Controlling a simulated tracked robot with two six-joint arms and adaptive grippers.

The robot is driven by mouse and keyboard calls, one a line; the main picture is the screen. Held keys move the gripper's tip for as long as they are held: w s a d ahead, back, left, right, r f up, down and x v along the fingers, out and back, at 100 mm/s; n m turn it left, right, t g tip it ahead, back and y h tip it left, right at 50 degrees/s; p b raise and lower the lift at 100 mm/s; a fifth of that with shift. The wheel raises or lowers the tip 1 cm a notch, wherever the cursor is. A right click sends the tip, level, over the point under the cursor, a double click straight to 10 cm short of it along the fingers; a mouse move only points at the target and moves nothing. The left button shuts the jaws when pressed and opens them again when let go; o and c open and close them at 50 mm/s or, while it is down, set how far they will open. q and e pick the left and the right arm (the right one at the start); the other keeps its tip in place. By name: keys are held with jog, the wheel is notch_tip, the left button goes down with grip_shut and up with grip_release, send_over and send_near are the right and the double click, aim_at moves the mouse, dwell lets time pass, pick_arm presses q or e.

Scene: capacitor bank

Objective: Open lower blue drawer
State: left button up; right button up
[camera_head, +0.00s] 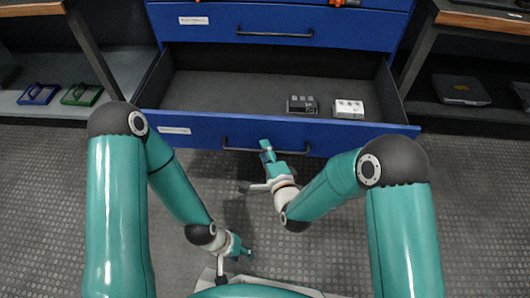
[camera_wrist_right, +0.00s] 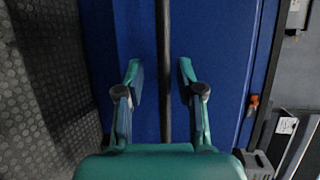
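The lower blue drawer (camera_head: 350,137) is pulled far out, and its dark inside shows from above. Its black bar handle (camera_head: 240,149) runs along the front. My right gripper (camera_head: 266,150) is at the middle of the handle. In the right wrist view its two fingers (camera_wrist_right: 160,80) are spread, one on each side of the handle (camera_wrist_right: 164,45), with gaps between. My left gripper (camera_head: 243,249) hangs low near my base, away from the drawer; its fingers are too small to read.
A dark block (camera_head: 302,105) and a white block (camera_head: 348,109) lie inside the drawer. Another blue drawer (camera_head: 340,28) above is shut. Shelves with blue (camera_head: 38,94) and green (camera_head: 82,95) trays stand left. Studded floor is clear before the drawer.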

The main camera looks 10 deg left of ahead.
jog(key=shift+s, duration=0.1)
jog(key=v, duration=1.2)
jog(key=shift+f, duration=0.15)
